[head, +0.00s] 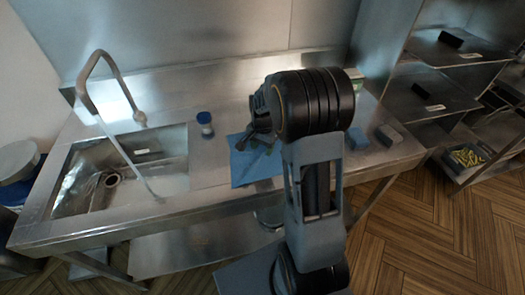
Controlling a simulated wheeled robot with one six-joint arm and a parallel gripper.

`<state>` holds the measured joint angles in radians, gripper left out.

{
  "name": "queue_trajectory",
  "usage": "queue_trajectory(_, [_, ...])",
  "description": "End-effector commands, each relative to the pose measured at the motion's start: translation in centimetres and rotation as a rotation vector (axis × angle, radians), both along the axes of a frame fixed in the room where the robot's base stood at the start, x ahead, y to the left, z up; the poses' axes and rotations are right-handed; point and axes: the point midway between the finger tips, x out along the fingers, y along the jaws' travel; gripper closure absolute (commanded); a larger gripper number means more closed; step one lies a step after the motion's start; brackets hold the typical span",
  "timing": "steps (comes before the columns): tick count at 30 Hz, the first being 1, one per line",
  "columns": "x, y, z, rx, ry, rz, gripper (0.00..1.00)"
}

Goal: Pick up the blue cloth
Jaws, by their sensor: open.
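The blue cloth (250,168) lies flat on the steel counter, right of the sink basin. My arm covers part of its right side. My gripper (243,145) is over the cloth's upper part, with its jaws open. Whether the fingertips touch the cloth cannot be told from this view.
A small bottle with a blue cap (205,124) stands left of the cloth. The sink (135,165) with a tall faucet (110,80) is at the left. A blue sponge-like block (357,138) and a grey block (388,135) lie at the right. Metal shelves (425,105) stand beyond.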

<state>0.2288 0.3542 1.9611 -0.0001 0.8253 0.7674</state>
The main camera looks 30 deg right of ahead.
Motion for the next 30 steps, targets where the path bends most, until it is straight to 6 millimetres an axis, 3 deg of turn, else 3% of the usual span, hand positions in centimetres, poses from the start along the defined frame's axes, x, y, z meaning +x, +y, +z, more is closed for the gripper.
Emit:
queue_trajectory(25, [-0.14, 0.04, -0.28, 0.001, 0.006, 0.0, 0.91])
queue_trajectory(28, [-0.14, 0.04, -0.18, 0.001, 0.006, 0.0, 1.0])
queue_trajectory(30, [-0.14, 0.04, 0.18, 0.001, 0.006, 0.0, 1.0])
